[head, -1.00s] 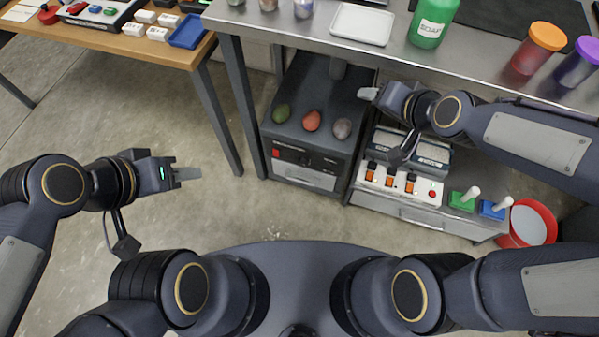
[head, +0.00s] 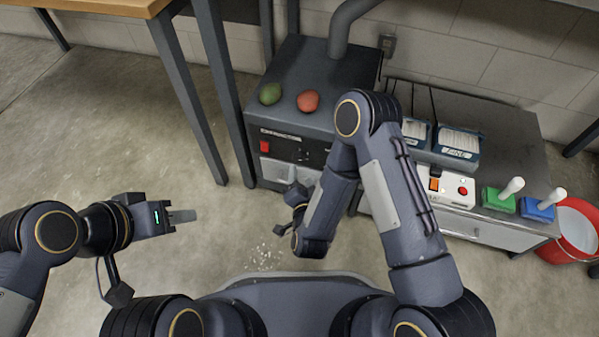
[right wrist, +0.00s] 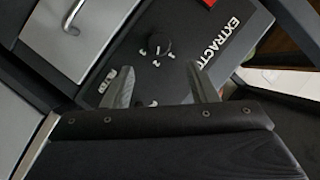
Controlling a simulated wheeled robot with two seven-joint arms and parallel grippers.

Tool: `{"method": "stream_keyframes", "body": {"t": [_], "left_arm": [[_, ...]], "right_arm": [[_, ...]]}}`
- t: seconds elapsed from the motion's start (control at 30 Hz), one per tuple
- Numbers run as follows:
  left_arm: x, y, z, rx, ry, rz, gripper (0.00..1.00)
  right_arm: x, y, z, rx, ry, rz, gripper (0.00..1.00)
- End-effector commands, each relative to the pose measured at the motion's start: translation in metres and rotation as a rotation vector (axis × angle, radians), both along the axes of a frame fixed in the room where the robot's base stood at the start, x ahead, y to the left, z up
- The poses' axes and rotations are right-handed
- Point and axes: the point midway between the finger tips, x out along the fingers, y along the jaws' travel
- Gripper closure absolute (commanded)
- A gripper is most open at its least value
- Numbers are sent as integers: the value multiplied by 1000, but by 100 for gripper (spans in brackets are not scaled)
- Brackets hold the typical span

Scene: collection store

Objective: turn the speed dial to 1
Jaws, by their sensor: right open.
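The speed dial (right wrist: 157,48) is a small black knob on a dark panel in the right wrist view, with white marks around part of it. Its pointer setting is too small to read. The panel (right wrist: 190,48) carries white lettering beginning "EXTRACTI". My right gripper (right wrist: 162,84) is open, its two fingers apart and pointing at the panel, with the dial beyond and between their tips, apart from them. In the head view my right gripper (head: 291,190) is low in front of the extraction unit (head: 312,85). My left gripper (head: 182,216) hangs over the floor; its jaw state is unclear.
A red switch (head: 264,146) sits left on the panel. A green stone (head: 270,93) and a red stone (head: 308,101) lie on the unit. A metal handle (right wrist: 72,18) shows in the wrist view. A white switch box (head: 455,191) stands right. Open floor lies left.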

Motion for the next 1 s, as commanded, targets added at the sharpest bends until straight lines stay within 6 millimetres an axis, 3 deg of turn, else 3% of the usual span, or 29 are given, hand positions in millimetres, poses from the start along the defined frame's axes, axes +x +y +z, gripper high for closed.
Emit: {"method": "stream_keyframes", "body": {"t": [0.13,0.4,0.6,0.9,1.0], "left_arm": [[0,0,-6,0,-1,0,64],[0,0,-22,0,-1,0,64],[0,0,-28,0,0,0,64],[0,0,-28,0,0,0,64],[0,0,-28,0,0,0,64]], "right_arm": [[9,1,-7,1,-12,-6,47],[51,3,-18,0,-12,-6,47],[70,5,-23,-1,-9,-4,47],[73,5,-22,-1,-7,-3,47],[73,5,-22,-1,-7,-3,58]]}}
